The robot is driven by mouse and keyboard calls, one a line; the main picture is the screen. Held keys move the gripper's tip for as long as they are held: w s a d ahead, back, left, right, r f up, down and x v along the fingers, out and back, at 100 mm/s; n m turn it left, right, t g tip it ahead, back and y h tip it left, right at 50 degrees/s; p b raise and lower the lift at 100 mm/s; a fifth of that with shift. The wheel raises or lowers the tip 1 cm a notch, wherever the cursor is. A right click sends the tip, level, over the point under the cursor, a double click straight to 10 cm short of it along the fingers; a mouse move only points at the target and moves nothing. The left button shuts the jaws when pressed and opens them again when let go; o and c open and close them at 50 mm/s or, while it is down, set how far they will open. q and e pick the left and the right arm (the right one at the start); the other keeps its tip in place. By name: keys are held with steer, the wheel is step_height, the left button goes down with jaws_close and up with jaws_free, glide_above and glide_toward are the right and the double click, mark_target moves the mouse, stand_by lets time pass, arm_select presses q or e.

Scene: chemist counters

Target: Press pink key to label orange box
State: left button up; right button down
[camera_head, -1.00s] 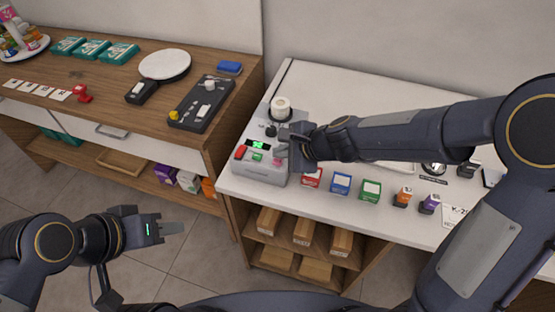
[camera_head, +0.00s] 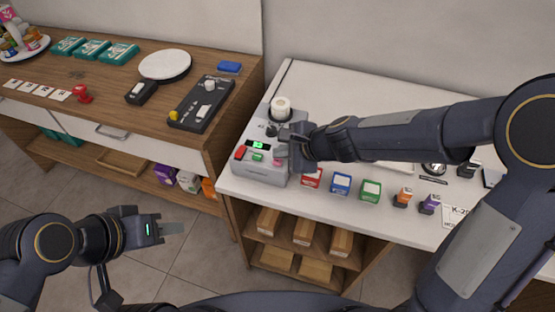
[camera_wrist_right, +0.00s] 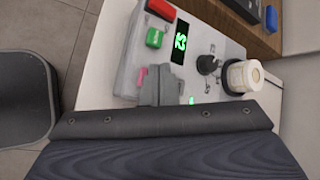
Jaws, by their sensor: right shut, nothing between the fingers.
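The grey label machine (camera_head: 262,172) stands at the left end of the white counter. It has a red key (camera_head: 240,152), a green key (camera_head: 257,156), a pink key (camera_head: 278,162) and a lit green display (camera_head: 259,145). My right gripper (camera_head: 281,150) is shut and empty, right by the pink key. In the right wrist view its fingers (camera_wrist_right: 158,86) partly hide the pink key (camera_wrist_right: 141,75); I cannot tell if they touch it. The orange box (camera_head: 403,197) stands in the row on the counter. My left gripper (camera_head: 173,228) hangs over the floor, its jaw gap not discernible.
A white roll (camera_head: 281,104) sits at the back of the machine. Red (camera_head: 312,178), blue (camera_head: 341,184), green (camera_head: 371,190) and purple (camera_head: 430,204) boxes line the counter's front. My right arm spans above the counter. A wooden counter (camera_head: 120,90) stands at the left.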

steer(key=shift+f, duration=0.1)
stand_by(0.3)
steer(key=shift+f+b, duration=0.3)
steer(key=shift+b, duration=0.1)
